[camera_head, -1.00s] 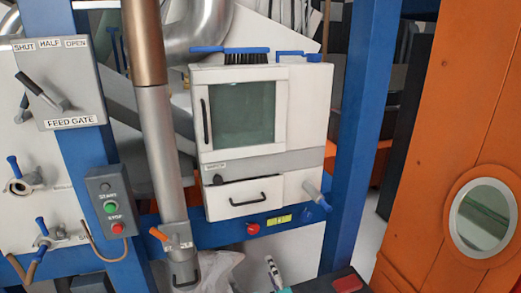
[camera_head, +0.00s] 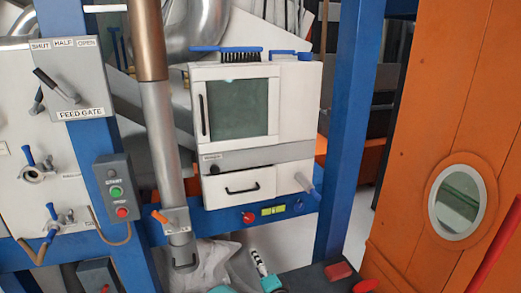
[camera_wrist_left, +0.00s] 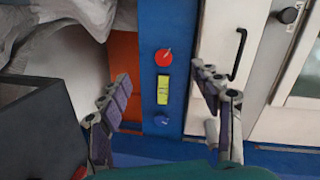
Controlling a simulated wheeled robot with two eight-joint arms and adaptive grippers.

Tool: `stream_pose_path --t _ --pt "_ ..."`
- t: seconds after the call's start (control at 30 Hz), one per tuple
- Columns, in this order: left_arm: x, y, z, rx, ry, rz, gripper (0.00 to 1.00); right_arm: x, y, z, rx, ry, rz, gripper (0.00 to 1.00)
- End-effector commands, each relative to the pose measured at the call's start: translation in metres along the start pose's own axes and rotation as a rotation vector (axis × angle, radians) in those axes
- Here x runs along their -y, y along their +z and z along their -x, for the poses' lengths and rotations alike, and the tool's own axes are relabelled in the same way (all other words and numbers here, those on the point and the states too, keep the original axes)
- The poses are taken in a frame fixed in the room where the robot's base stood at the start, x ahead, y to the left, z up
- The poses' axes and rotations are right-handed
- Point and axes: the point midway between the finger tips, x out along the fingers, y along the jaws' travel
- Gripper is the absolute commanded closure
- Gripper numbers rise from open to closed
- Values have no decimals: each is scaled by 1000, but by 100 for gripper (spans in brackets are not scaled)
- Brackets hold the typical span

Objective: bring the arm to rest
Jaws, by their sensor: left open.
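My left gripper (camera_wrist_left: 163,80) is open in the left wrist view, with its two dark jointed fingers spread apart and nothing between them. Behind the gap is a blue beam with a red knob (camera_wrist_left: 164,57), a yellow label (camera_wrist_left: 164,91) and a blue knob (camera_wrist_left: 161,119). In the head view, a pale finger of the left gripper (camera_head: 258,263) and teal parts show at the bottom edge, below the beam; the rest is cut off. My right gripper does not show.
A white cabinet (camera_head: 290,120) with a dark window and a handled drawer (camera_head: 240,187) stands above the beam. A grey pipe (camera_head: 165,150) runs down left of it. A START/STOP box (camera_head: 118,187) and feed-gate panel (camera_head: 75,75) are at left, an orange wall (camera_head: 420,130) at right.

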Motion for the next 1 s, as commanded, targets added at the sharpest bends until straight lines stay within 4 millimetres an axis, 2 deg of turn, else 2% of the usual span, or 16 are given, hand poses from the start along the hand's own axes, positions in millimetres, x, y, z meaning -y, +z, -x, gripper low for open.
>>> stream_pose_path --t 0.27,0.47,0.67,0.8,1.0 --pt "45 51 -5 107 150 121 36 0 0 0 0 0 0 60" --pt "84 115 16 219 320 291 36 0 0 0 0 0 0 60" --pt "105 174 62 314 480 489 36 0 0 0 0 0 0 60" --pt "111 208 104 366 581 642 36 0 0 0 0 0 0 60" --pt "106 239 166 416 701 862 36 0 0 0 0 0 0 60"
